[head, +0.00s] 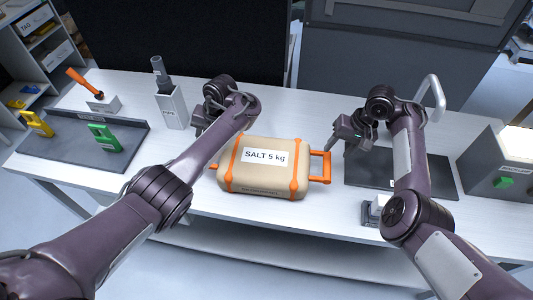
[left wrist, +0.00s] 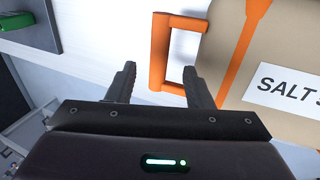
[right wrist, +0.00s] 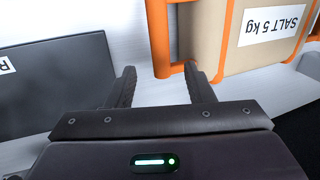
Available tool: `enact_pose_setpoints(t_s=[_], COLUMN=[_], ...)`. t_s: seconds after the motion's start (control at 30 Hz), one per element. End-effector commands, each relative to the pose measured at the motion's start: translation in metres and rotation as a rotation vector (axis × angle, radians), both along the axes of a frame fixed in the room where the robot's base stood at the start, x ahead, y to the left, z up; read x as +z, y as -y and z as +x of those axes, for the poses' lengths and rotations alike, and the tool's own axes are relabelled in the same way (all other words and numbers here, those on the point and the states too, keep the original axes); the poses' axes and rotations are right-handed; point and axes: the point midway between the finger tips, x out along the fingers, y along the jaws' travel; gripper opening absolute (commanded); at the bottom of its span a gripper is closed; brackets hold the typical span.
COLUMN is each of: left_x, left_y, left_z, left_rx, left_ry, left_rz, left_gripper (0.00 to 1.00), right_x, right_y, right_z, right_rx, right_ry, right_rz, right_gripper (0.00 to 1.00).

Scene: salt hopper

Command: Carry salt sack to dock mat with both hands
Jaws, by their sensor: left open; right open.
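The salt sack (head: 262,180), a tan block with orange straps and a "SALT 5 kg" label, lies on the white table. It has orange handles at its left and right ends. My left gripper (left wrist: 160,78) is open near the left handle (left wrist: 160,50), whose outer bar lines up between the fingers. My right gripper (right wrist: 160,78) is open near the right handle (right wrist: 158,40), likewise lined up. Neither gripper holds anything; the gap to each handle is hard to judge. A flat dark mat (head: 360,172), possibly the dock mat, lies right of the sack, partly behind my right arm.
A dark tray (head: 70,155) with yellow and green handled pieces is at the left. A grey holder (head: 172,108) and an orange-levered block (head: 102,103) stand behind. A grey box with a green button (head: 503,183) is at the right. The table's front edge is close to the sack.

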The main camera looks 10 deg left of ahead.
Motion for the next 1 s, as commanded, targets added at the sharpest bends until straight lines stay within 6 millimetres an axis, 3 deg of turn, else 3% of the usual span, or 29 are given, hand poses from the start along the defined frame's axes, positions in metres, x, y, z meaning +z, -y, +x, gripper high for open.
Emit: enact_pose_setpoints(t_s=[0.37,0.57,1.0], left_x=[-0.002,-0.012,-0.063], left_y=[0.000,-0.003,-0.020], left_z=[0.000,-0.001,0.000], left_rx=[-0.002,-0.001,-0.001], left_ry=[-0.002,-0.006,-0.004], left_rz=[0.000,-0.002,-0.001], left_gripper=[0.47,0.47,0.47], right_x=[-0.001,-0.010,-0.063], right_y=[0.000,-0.003,-0.021], right_z=[0.000,0.001,0.000], right_rx=[0.000,0.001,0.001], right_ry=[0.000,0.000,-0.003], right_rz=[-0.001,-0.003,0.000], right_gripper=[0.48,0.48,0.48])
